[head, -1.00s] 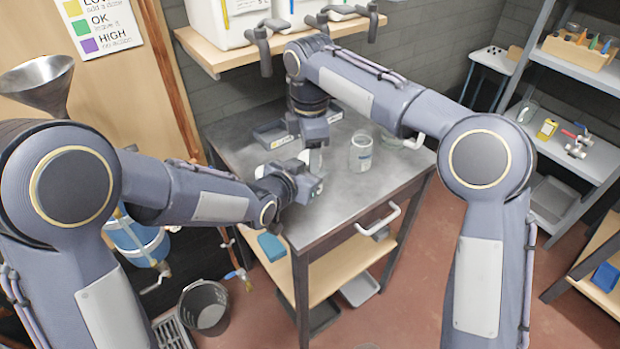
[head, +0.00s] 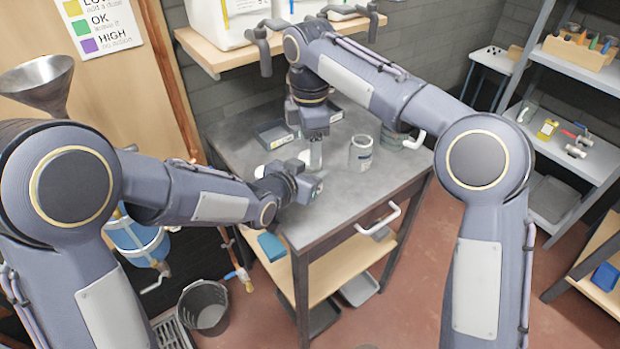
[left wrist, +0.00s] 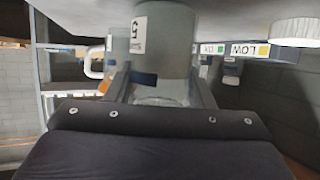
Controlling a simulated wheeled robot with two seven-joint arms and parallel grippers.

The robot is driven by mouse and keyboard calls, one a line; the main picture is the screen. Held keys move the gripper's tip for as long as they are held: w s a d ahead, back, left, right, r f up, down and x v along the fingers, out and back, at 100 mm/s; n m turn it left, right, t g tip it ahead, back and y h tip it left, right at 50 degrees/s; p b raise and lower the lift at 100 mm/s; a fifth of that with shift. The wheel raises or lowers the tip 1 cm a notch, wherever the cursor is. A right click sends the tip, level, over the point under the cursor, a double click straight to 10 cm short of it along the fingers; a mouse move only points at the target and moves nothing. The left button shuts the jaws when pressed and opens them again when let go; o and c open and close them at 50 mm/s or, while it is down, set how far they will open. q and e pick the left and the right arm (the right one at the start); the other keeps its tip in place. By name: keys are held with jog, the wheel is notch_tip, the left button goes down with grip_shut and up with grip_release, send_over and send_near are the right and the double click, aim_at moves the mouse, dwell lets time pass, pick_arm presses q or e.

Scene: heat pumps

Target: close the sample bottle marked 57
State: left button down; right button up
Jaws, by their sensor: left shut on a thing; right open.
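A clear glass bottle (left wrist: 165,45) fills the middle of the left wrist view, which is upside down. Its white label shows a 5; the rest of the number is out of sight. My left gripper (left wrist: 160,88) is shut on this bottle, with one finger on each side. No cap shows on the visible part of the bottle. In the head view my left gripper (head: 312,187) is low over the table, beside and below my right gripper (head: 316,158), which points down and is open. A white ribbed lid (left wrist: 298,30) lies on the table; a white disc (head: 262,171) also shows in the head view.
A labelled glass jar (head: 360,154) stands on the grey table (head: 345,205) to the right of my grippers, with another glass piece (head: 391,140) behind it. Labelled trays (head: 272,134) lie at the back. The table's front right is clear.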

jog(key=shift+r, duration=1.1)
jog(key=shift+c, duration=0.6)
jog(key=shift+r, duration=0.35)
jog(key=shift+c, duration=0.6)
jog(key=shift+r, duration=1.4)
jog(key=shift+f, duration=4)
jog(key=c, duration=0.8)
